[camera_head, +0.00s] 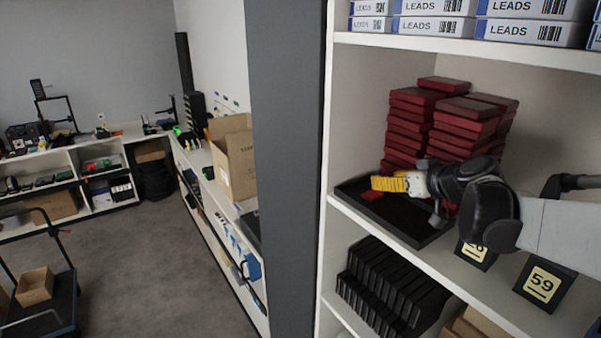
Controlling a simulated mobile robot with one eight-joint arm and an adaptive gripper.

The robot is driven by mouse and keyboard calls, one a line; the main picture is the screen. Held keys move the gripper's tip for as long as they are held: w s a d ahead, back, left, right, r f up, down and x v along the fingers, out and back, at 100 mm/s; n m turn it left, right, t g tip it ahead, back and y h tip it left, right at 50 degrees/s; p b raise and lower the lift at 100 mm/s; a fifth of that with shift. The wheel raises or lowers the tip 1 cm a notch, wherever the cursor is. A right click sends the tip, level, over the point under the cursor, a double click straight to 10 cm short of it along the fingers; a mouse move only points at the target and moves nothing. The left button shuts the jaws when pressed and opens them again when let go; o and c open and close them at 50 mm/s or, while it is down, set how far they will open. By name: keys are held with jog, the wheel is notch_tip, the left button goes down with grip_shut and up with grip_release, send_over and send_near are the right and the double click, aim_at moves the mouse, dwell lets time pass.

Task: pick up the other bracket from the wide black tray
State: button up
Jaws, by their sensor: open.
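The wide black tray (409,236) sits on the middle shelf of the white rack at the right. My gripper (422,190) reaches in from the right over the tray, with its fingers apart. A yellow ribbed piece (389,184) with a whitish part beside it shows at the fingers; I cannot tell whether they touch. A small dark red piece (372,195) lies in the tray's left part. I cannot tell which piece is a bracket. My gripper and arm hide the tray's right part.
Stacks of dark red boxes (466,115) stand behind the tray. LEADS boxes (433,26) fill the shelf above. Black slotted holders (390,290) stand below. A number 59 sign (543,284) is at the shelf's front edge. A grey post (288,170) borders the rack's left.

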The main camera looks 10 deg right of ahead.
jog(key=x, duration=0.3)
jog(key=shift+w+f+p, duration=0.2)
jog(key=shift+w+p, duration=0.15)
jog(key=shift+p, duration=0.05)
grip_shut()
jog(key=shift+s, duration=0.1)
